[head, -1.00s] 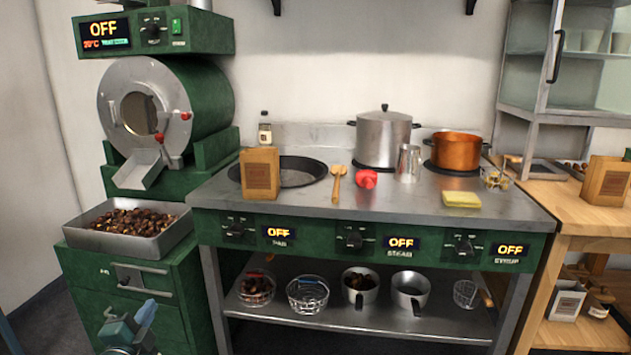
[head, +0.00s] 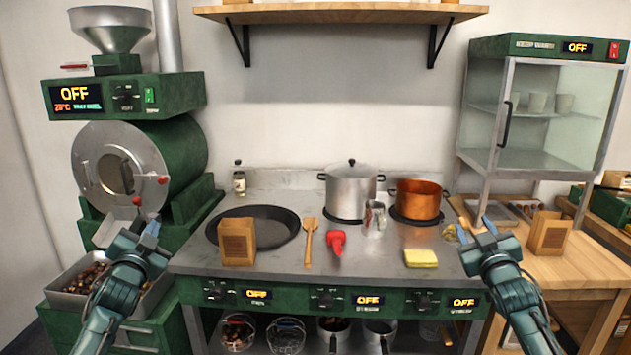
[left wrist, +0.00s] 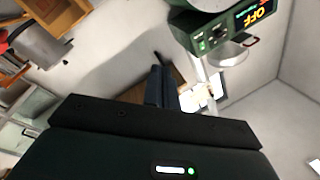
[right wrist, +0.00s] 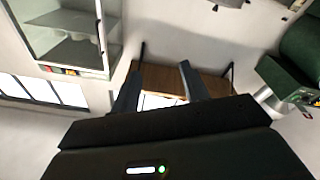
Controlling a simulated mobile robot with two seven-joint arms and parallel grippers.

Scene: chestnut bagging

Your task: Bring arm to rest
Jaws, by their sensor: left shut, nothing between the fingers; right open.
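My left gripper (head: 146,230) is raised at the left of the head view, in front of the green roaster and above the chestnut tray. It is shut and empty, and its fingers lie together in the left wrist view (left wrist: 161,88). My right gripper (head: 478,229) is raised at the right, in front of the right end of the steel counter. Its fingers stand apart with nothing between them, as the right wrist view also shows (right wrist: 160,88). Both arms come up from the bottom of the head view and touch nothing that I can see.
A chestnut tray (head: 75,312) stands left, a glass cabinet (head: 550,110) right.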

